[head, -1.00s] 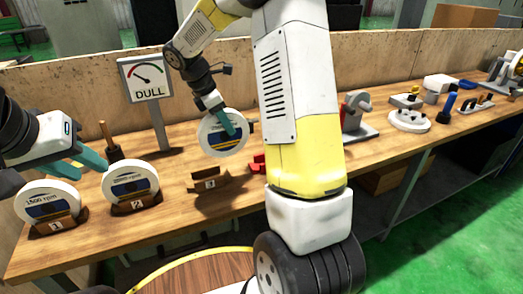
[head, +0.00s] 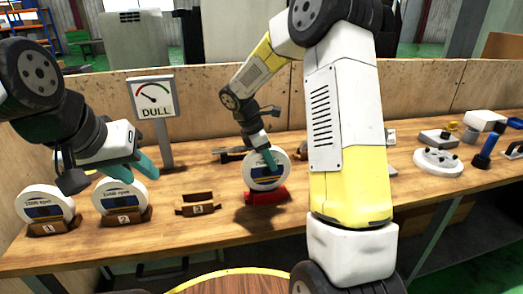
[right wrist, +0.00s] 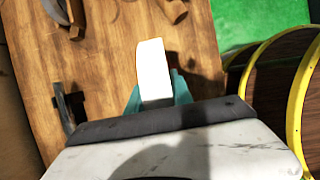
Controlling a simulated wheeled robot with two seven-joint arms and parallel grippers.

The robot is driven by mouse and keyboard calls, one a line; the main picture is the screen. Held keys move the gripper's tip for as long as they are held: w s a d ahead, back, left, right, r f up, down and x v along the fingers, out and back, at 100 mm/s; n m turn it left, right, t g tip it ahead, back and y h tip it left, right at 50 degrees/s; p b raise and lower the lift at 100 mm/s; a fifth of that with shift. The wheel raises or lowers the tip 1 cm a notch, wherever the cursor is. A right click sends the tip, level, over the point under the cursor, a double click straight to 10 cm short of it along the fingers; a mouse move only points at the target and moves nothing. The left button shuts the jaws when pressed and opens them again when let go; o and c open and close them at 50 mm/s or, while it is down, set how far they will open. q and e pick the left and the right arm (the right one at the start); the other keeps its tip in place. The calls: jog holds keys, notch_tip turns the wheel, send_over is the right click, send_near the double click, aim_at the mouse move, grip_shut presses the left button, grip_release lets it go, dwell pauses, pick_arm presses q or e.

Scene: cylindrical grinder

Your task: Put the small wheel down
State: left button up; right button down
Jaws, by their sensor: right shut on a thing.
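My right gripper (head: 262,150) is shut on a white wheel (head: 265,176) with a blue label, held upright. The wheel's lower edge is at the red stand (head: 266,197); I cannot tell if it rests in it. In the right wrist view, the wheel (right wrist: 153,72) shows edge-on between the teal fingers (right wrist: 155,97). My left gripper (head: 134,168) is open and empty, in front of and above wheel 2 in the picture.
Wheels sit in brown stands 1 (head: 45,205) and 2 (head: 120,199). Brown stand 3 (head: 197,207) is empty. A DULL gauge sign (head: 153,98) stands behind. Fixtures, including a round white one (head: 438,162), lie at the right. A wooden back panel (head: 220,88) edges the bench.

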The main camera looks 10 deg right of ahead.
aim_at(270, 172)
jog(key=shift+f, duration=1.95)
jog(key=shift+f, duration=0.15)
jog(key=c, duration=1.1)
grip_release()
